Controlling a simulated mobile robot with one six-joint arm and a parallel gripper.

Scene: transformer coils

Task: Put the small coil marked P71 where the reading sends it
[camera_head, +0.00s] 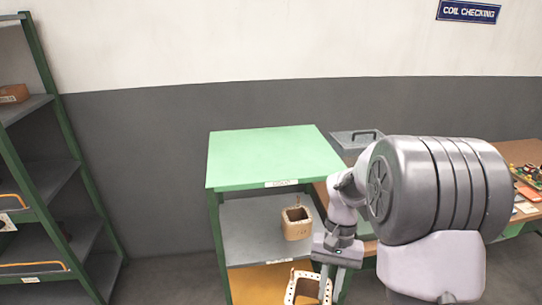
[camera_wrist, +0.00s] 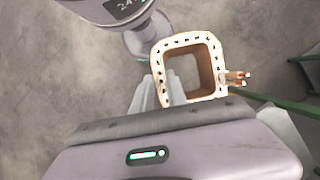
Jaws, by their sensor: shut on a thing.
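My gripper (camera_head: 328,288) is shut on a coil (camera_head: 291,288), a squarish frame with a pale, dotted rim and brown inner walls. In the wrist view the gripper (camera_wrist: 161,91) pinches one side wall of this coil (camera_wrist: 190,40), apparently with one finger inside its square opening. Copper-coloured terminals stick out on its right side there. I cannot read any mark such as P71 on it. In the head view it hangs low in front of a green rack, its lower part cut off by the frame edge.
The green-topped rack (camera_head: 270,155) has a small label on its front edge and a grey middle shelf (camera_head: 250,232) bearing another tan coil (camera_head: 297,222). A grey shelf rack (camera_head: 72,180) stands at left. A wooden bench (camera_head: 515,150) with boards is at right, partly behind my arm.

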